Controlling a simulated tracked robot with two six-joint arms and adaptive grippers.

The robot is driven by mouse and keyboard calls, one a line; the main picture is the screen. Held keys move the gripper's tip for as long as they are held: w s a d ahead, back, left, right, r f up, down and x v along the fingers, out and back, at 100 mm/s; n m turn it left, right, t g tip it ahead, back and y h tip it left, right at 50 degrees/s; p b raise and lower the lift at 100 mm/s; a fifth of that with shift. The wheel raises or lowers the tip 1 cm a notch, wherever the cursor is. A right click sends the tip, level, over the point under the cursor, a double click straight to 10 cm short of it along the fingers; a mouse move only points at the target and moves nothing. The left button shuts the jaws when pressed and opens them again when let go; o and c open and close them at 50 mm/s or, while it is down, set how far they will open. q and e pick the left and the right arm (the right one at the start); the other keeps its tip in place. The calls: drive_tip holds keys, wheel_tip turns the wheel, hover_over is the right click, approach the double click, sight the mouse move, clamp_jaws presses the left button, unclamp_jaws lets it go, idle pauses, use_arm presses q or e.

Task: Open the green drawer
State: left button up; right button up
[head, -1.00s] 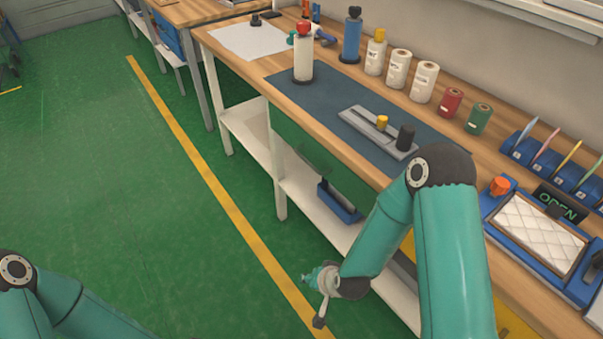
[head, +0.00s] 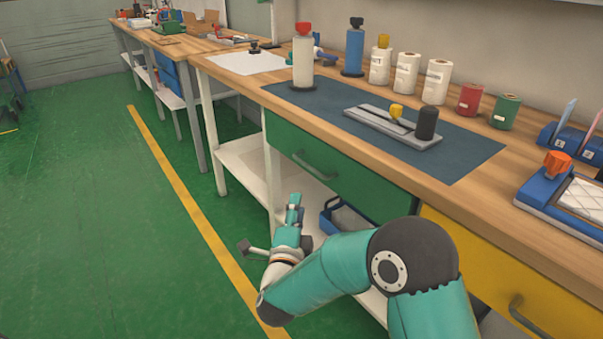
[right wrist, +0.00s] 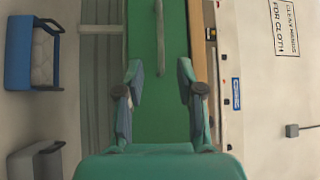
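The green drawer (head: 350,180) is shut under the wooden bench top, its front flush with the bench. Its grey bar handle (head: 315,166) shows on the front. In the right wrist view the green front (right wrist: 175,110) fills the middle, and the handle (right wrist: 159,35) runs down from the top edge. My right gripper (head: 294,205) is in front of the drawer, low and left of the handle. In the right wrist view my right gripper (right wrist: 160,65) is open, its fingers on either side of the handle's line; contact cannot be told. My left gripper is out of view.
A yellow drawer (head: 480,265) is to the right of the green one. A lower white shelf (head: 245,165) holds a blue bin (head: 345,218). Bottles, rolls and a grey tray (head: 390,127) stand on the bench (head: 470,200). Green floor (head: 90,220) is free at left.

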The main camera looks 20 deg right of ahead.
sight(305, 163)
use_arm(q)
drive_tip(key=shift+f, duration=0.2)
use_arm(e)
drive_tip(key=x, duration=1.5)
drive_tip(key=shift+w+d+f, duration=0.1)
drive_tip(key=shift+w+d, duration=0.05)
drive_tip(key=shift+w, duration=0.2)
clamp_jaws()
